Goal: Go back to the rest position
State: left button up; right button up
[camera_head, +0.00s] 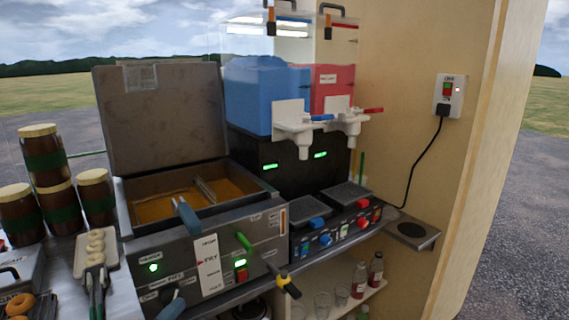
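Neither of my grippers can be made out in the head view. The fryer (205,250) stands in the middle with its grey lid (160,118) raised. Amber oil (160,208) shows in its tub, and a blue-handled basket (188,216) sits at the tub. Green lights glow on the fryer's front panel. A slush machine (262,155) with a blue tank (262,95) and a red tank (335,90) stands behind to the right.
Doughnuts (18,305) lie at the lower left. A yellow-and-black lever end (289,287) juts from the fryer's front. Bottles (359,280) and glasses stand on a lower shelf.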

pick_arm(q)
jog(key=s+a+f+n+g+y, duration=0.2)
jog(key=s+a+f+n+y, duration=0.1)
jog(key=s+f+n, duration=0.3)
jog(key=s+a+f+n+g+y, duration=0.2)
jog(key=s+f+n+y, duration=0.3)
jog(key=f, duration=0.5)
jog(key=s+a+f+n+g+y+b, duration=0.1)
jog(key=s+a+f+n+g+y, duration=0.2)
jog(key=s+f+n, duration=0.4)
jog(key=shift+s+a+f+y, duration=0.7)
jog(key=shift+s+f, duration=0.1)
jog(key=shift+s, duration=0.15)
